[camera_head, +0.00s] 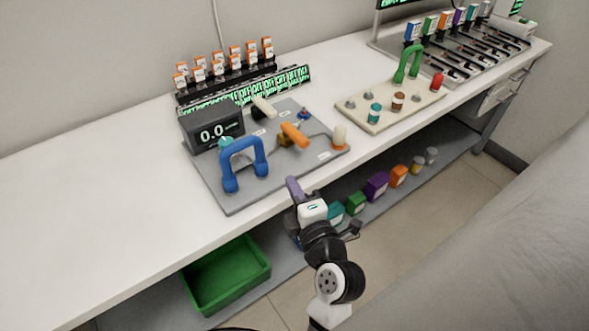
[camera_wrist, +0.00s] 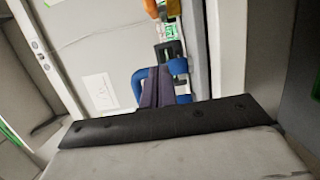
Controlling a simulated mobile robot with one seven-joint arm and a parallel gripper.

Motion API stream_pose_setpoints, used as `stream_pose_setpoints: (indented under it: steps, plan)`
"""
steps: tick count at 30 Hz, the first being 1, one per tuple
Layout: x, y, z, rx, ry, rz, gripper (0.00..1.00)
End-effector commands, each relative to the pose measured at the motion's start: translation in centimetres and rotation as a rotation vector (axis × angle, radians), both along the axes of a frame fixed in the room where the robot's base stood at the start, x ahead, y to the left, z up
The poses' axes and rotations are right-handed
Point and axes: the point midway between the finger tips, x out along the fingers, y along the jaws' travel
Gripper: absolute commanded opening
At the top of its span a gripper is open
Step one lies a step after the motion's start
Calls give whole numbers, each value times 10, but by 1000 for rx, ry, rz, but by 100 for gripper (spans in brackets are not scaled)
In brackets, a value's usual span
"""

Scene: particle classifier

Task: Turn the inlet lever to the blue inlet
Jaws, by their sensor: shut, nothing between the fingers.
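A grey panel (camera_head: 215,184) lies on the white bench. On it, an orange-handled lever (camera_head: 294,134) sits on a brass-coloured body, and a small blue part (camera_head: 304,114) is just behind it. A white-handled lever (camera_head: 264,106) is farther back. I cannot tell for sure which is the inlet lever. My gripper (camera_head: 292,184) is shut and empty, in front of the bench edge and apart from the levers. In the wrist view its purple fingers (camera_wrist: 157,86) are together, partly covering the blue handle (camera_wrist: 139,82). An orange part (camera_wrist: 150,8) shows at the top edge.
The blue U-shaped handle (camera_head: 243,163) stands on the panel's front left, beside a display reading 0.0 (camera_head: 213,131). A cream-topped post (camera_head: 339,137) is at the right. A beige board (camera_head: 375,116) has a green handle. A green bin (camera_head: 228,274) is below. The bench's left is clear.

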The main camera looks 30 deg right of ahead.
Motion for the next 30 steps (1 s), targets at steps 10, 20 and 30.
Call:
stream_pose_setpoints:
  steps: [10,20,30]
  plan:
    - [51,-11,3,0,-2,2,0]
    - [93,-41,3,2,1,-5,0]
    - [94,-61,0,0,0,-2,0]
